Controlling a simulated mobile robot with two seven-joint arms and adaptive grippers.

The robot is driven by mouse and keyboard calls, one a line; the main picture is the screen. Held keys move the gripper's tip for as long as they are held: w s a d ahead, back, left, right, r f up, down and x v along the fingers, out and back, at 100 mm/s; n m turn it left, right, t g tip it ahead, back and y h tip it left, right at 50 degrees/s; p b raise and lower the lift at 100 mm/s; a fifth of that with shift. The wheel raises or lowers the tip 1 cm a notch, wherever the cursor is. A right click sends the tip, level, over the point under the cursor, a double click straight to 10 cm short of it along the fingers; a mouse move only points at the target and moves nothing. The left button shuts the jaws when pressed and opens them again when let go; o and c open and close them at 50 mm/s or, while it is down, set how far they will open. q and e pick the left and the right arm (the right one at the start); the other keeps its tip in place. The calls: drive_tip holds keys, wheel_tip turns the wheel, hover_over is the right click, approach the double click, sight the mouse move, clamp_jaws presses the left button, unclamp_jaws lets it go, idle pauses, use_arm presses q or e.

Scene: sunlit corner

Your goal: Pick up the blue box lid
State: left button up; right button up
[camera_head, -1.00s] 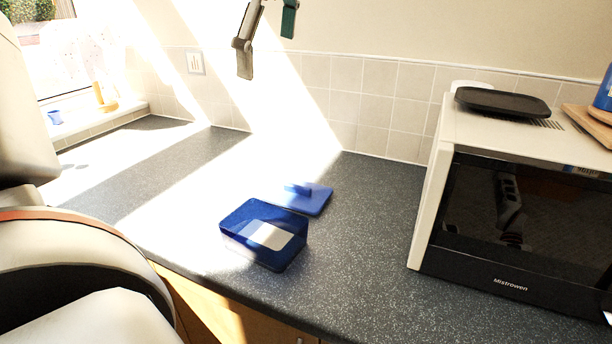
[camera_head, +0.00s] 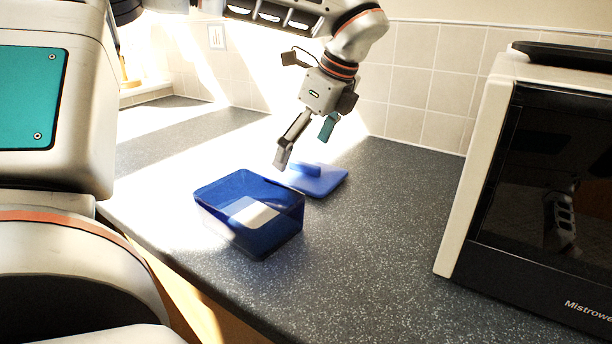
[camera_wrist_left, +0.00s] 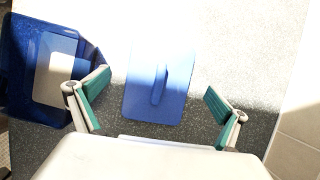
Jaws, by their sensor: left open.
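The blue box lid (camera_head: 325,182) lies flat on the dark speckled worktop, just behind the open blue box (camera_head: 272,228). The lid has a raised handle (camera_wrist_left: 159,84) on top. My left gripper (camera_head: 306,146) is open and empty, above the lid and pointing down at it. In the left wrist view, the lid (camera_wrist_left: 177,104) lies between the two spread, green-padded fingers (camera_wrist_left: 158,96), and the box (camera_wrist_left: 22,75) is at the left, partly behind the left finger. The lid's far edge is washed out by sunlight. My right gripper does not show.
A microwave (camera_head: 455,215) stands on the worktop at the right, with a dark tray (camera_head: 570,56) on top. The tiled wall (camera_head: 425,75) is behind. The worktop (camera_head: 370,250) between box and microwave is clear.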

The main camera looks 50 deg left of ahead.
sight(298, 161)
use_arm(q)
drive_tip(key=x, duration=0.3)
drive_tip(key=shift+a+f, duration=0.2)
drive_tip(key=shift+f, duration=0.1)
drive_tip(key=c, duration=1.2)
drive_tip(key=shift+o, duration=0.2)
drive_tip(key=shift+r, duration=0.15)
